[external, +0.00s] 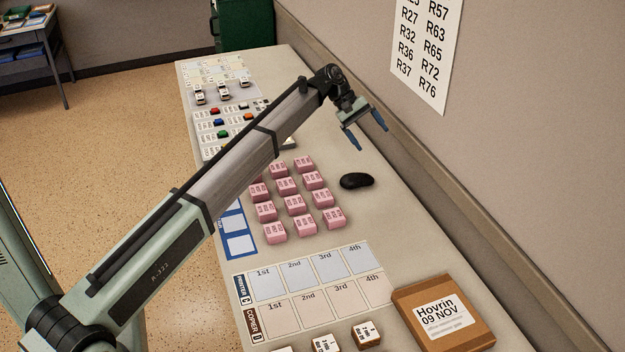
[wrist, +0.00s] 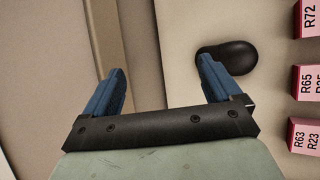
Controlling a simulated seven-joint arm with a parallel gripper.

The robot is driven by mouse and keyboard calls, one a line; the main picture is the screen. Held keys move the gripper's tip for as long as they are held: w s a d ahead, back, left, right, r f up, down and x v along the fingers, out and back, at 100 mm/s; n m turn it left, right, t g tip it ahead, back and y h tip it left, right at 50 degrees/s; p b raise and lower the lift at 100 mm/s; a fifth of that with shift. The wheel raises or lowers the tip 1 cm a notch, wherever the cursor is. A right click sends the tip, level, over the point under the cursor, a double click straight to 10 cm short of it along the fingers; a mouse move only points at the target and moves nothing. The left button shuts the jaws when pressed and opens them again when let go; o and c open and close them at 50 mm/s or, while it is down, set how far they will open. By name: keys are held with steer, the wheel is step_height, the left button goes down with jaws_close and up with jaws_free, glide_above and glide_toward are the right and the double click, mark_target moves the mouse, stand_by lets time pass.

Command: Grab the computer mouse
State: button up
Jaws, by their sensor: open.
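The black computer mouse (external: 356,181) lies on the beige tabletop near the wall side, to the right of the pink blocks. My gripper (external: 371,138) is open and empty, held above the table and beyond the mouse in the external view. In the wrist view the mouse (wrist: 233,57) is just past the tip of the right blue finger, which hides part of it. It is outside the gap between the fingers (wrist: 160,88), not between them.
Pink labelled blocks (external: 294,203) stand in rows left of the mouse. A cardboard box (external: 442,312) and a printed grid sheet (external: 312,285) lie at the near end. The wall (external: 520,150) with its ledge runs along the table's right side. The tabletop around the mouse is clear.

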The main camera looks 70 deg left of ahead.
steer(key=w+d+m+g+y, duration=0.1)
steer(key=w+d+m+g, duration=0.2)
steer(key=d, duration=0.5)
steer(key=m+g+y, duration=0.3)
steer(key=m+y, duration=0.2)
steer(key=m, duration=0.9)
glide_above(362, 175)
step_height(362, 175, down, 9)
steer(key=shift+d, duration=0.1)
steer(key=shift+a+f, duration=0.2)
steer(key=shift+f, duration=2.6)
steer(key=c, duration=1.2)
steer(key=shift+o, duration=0.2)
steer(key=shift+r, duration=0.1)
